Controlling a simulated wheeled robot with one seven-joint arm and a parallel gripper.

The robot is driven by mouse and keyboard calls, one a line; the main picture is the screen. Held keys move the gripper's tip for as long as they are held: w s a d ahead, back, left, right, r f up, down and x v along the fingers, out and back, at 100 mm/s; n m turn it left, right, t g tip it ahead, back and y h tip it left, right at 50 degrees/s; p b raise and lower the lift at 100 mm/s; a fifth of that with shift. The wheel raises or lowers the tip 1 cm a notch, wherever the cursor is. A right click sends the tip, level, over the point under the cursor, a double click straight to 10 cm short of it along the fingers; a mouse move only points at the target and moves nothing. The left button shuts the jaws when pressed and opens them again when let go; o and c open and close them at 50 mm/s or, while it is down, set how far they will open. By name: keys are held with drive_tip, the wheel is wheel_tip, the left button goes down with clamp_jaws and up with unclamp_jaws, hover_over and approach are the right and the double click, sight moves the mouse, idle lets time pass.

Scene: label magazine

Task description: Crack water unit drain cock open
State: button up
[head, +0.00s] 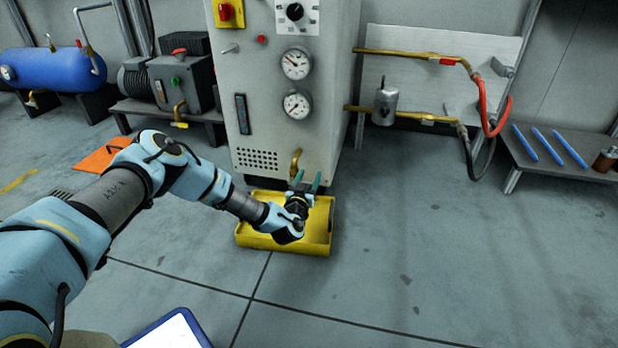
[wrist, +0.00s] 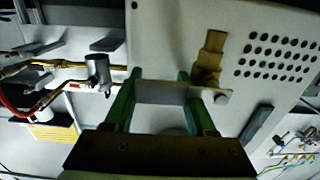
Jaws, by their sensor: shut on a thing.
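The water unit is a tall grey cabinet (head: 260,130) with two round gauges. Its brass drain cock (head: 296,160) sticks out low on the front; the brass body also shows in the wrist view (wrist: 208,60). A pale lever-like bar (wrist: 160,93) runs from beside the brass body across between my green fingers. My gripper (head: 307,181) is at the cock, above the yellow tray, and is shut on this lever with the fingers well apart. In the wrist view my gripper (wrist: 158,76) hides part of the lever. The lever's exact angle is unclear.
A yellow drip tray (head: 285,246) lies on the floor below the cock. Brass pipes (head: 410,53) and a red hose (head: 497,122) are to the right. A low bench (head: 570,172) holds blue rods. An orange sheet (head: 100,158) lies left. Floor to the right is clear.

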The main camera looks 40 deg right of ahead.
clamp_jaws()
drive_tip(key=shift+r, duration=0.1)
drive_tip(key=n, duration=0.1)
drive_tip(key=r+n+p, duration=0.1)
drive_tip(key=shift+w+a+n, duration=0.1)
drive_tip(key=shift+w+n, duration=0.05)
drive_tip(key=shift+n, duration=0.25)
drive_tip(key=o, duration=1)
unclamp_jaws()
